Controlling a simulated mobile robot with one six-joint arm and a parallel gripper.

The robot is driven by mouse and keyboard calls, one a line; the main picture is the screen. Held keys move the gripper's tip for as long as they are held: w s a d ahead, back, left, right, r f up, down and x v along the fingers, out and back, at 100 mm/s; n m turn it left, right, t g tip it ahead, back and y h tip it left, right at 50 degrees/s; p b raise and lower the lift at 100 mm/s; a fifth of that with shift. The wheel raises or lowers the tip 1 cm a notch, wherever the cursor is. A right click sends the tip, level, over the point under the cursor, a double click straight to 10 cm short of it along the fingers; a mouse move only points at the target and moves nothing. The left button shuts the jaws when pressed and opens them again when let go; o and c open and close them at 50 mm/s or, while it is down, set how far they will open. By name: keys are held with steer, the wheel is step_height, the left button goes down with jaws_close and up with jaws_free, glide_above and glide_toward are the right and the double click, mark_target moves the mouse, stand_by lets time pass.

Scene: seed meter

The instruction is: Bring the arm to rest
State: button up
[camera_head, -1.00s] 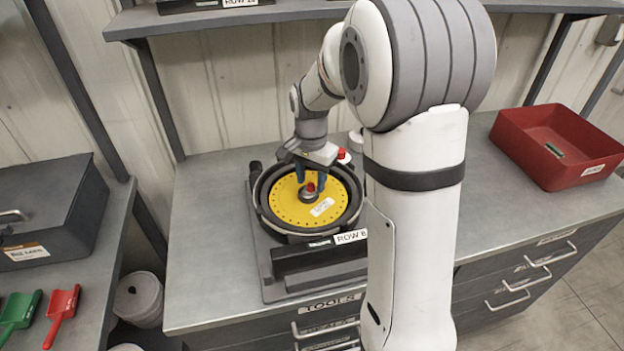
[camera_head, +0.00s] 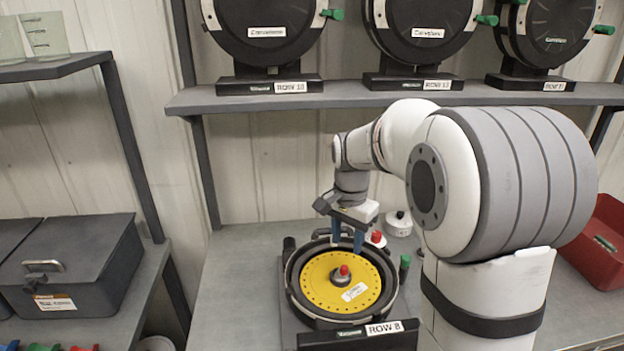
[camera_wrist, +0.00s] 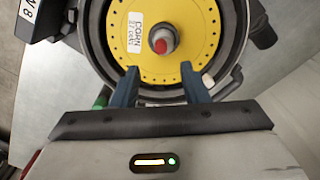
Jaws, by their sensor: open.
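My gripper (camera_head: 347,240) hangs from my arm above the far part of the seed meter labelled ROW 8. In the wrist view its two blue fingers (camera_wrist: 158,84) are apart with nothing between them. The yellow seed plate (camera_head: 325,292) lies in the open black meter housing (camera_head: 293,277), with a red-tipped hub (camera_head: 344,271) at its centre. The plate (camera_wrist: 195,52) also shows in the wrist view, with a white label reading CORN. The fingers appear above the plate's edge, apart from the hub; whether they touch anything cannot be told.
A shelf (camera_head: 240,102) with several closed meters runs above the bench. A red bin (camera_head: 600,255) stands at the right, partly behind my arm. A small white lidded container (camera_head: 399,223) and a red-capped item (camera_head: 377,238) stand behind the meter. Bare bench (camera_head: 240,270) lies to its left.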

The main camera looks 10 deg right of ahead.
steer(key=s+r+n+t, duration=0.1)
steer(key=s+n+t, duration=0.2)
steer(key=s+n, duration=0.6)
steer(key=shift+s, duration=6.25)
steer(key=shift+d+r, duration=0.1)
